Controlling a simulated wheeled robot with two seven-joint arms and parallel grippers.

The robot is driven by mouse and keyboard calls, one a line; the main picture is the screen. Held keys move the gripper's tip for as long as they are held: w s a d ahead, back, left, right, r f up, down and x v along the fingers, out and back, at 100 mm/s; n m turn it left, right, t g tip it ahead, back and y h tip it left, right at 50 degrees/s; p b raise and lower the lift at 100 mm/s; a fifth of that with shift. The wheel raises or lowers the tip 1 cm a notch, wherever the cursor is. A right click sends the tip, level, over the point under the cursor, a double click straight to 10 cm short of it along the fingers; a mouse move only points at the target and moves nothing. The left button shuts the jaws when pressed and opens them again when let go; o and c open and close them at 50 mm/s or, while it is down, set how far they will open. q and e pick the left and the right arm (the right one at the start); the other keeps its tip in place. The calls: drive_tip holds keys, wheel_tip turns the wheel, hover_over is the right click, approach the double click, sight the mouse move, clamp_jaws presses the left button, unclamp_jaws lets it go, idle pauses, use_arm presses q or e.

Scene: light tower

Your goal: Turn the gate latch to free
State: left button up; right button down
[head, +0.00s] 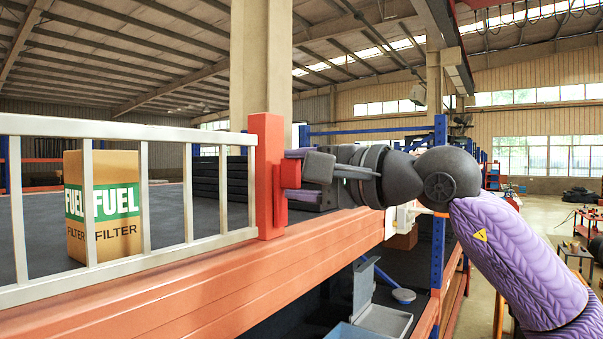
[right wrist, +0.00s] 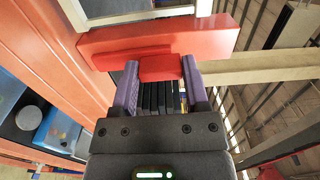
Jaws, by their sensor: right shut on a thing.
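The white barred gate (head: 165,132) stands along the orange shelf beam, closed up against an upright red post (head: 265,170). The red latch (head: 290,175) sits on the post's right side; how far it is turned is hard to tell. My right gripper (head: 291,170) comes from the right and is shut on the latch. In the right wrist view the latch (right wrist: 160,68) lies between the two purple fingertips, in front of the red post (right wrist: 205,38). The gripper hides part of the latch in the head view. My left gripper is not in view.
A fuel filter box (head: 118,205) stands on the dark shelf behind the gate bars. The orange beam (head: 215,290) runs just below the gate and gripper. A blue rack upright (head: 438,250) stands behind my right arm. A grey open bin (head: 380,318) sits lower down.

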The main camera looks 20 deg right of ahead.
idle(0.3)
drive_tip(key=shift+c, duration=0.4)
unclamp_jaws()
drive_tip(key=shift+s, duration=0.1)
drive_tip(key=b+v, duration=0.4)
drive_tip(key=v, duration=0.5)
drive_tip(key=shift+s+d, duration=0.25)
drive_tip(key=shift+s, duration=0.05)
